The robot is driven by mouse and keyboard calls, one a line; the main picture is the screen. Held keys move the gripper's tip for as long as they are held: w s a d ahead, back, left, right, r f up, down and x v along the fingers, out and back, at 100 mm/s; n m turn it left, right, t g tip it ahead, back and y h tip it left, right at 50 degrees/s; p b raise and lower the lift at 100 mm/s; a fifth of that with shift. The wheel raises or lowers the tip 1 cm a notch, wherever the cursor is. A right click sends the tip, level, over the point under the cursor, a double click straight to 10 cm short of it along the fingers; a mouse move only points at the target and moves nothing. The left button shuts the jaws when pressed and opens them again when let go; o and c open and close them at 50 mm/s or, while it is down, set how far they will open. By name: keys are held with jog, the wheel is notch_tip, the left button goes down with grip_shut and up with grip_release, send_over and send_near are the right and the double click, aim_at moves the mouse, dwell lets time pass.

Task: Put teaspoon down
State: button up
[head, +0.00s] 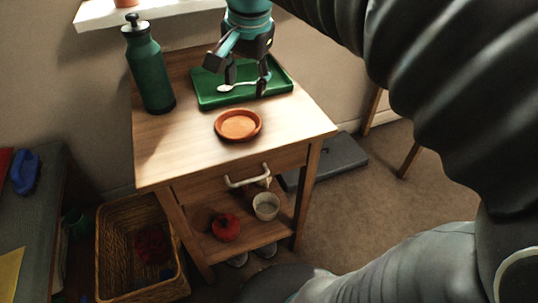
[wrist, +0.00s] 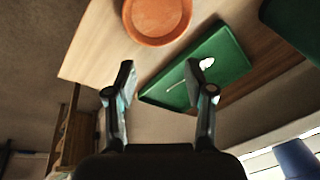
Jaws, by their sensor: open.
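The pale teaspoon (head: 237,86) appears to lie on the green tray (head: 208,101) on the wooden stand's top. Its bowl points left in the head view, and its handle runs toward my gripper's right finger. My gripper (head: 247,80) is over the tray with its fingers spread apart. In the wrist view, my gripper (wrist: 160,82) is open with nothing held between its fingers. The teaspoon (wrist: 179,86) shows against the tray (wrist: 233,62), partly hidden by the right finger. I cannot tell whether a finger touches it.
A terracotta saucer (head: 239,124) sits in front of the tray. A dark green bottle (head: 150,72) stands left of it. The stand's front top (head: 180,155) is clear. Below are a drawer handle (head: 247,178), a red object (head: 226,227), a pale cup (head: 266,206) and a wicker basket (head: 118,280).

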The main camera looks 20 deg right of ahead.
jog(key=s+f+n+t, duration=0.2)
jog(key=s+f+n, duration=0.7)
jog(key=s+f, duration=0.2)
jog(key=s, duration=0.2)
jog(key=shift+s+d+f, duration=0.2)
jog(key=shift+s+f, duration=0.1)
jog(key=shift+f, duration=0.05)
